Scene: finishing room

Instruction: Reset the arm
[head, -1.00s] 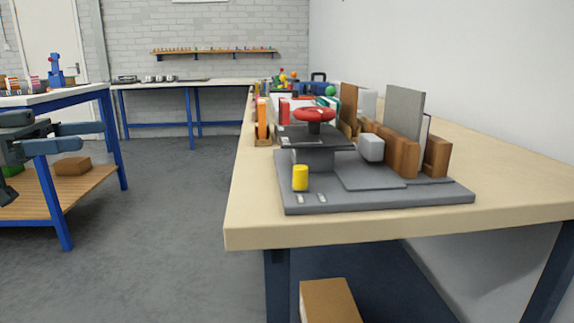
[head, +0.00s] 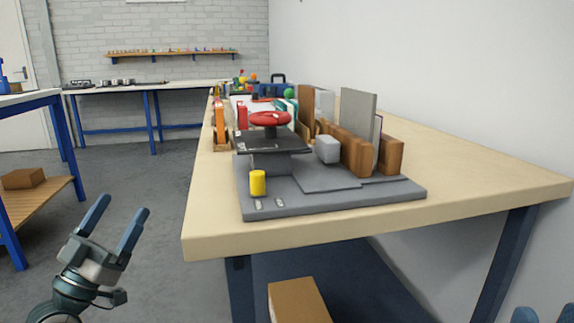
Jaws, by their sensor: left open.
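My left gripper (head: 122,219) is in the lower left of the head view. Its two blue fingers point up and stand apart, with nothing between them. It is over the floor, left of the wooden-topped workbench (head: 500,188) and apart from it. At the bottom right corner, the blue tips of my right gripper (head: 540,315) just show. The rest of it is out of the picture, and I cannot tell how far apart its fingers are.
A grey base (head: 330,205) on the workbench carries a black platform with a red wheel (head: 270,118), a yellow cylinder (head: 257,183) and brown blocks (head: 357,155). A cardboard box (head: 297,301) sits under the bench. Grey floor (head: 150,185) is clear between the benches.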

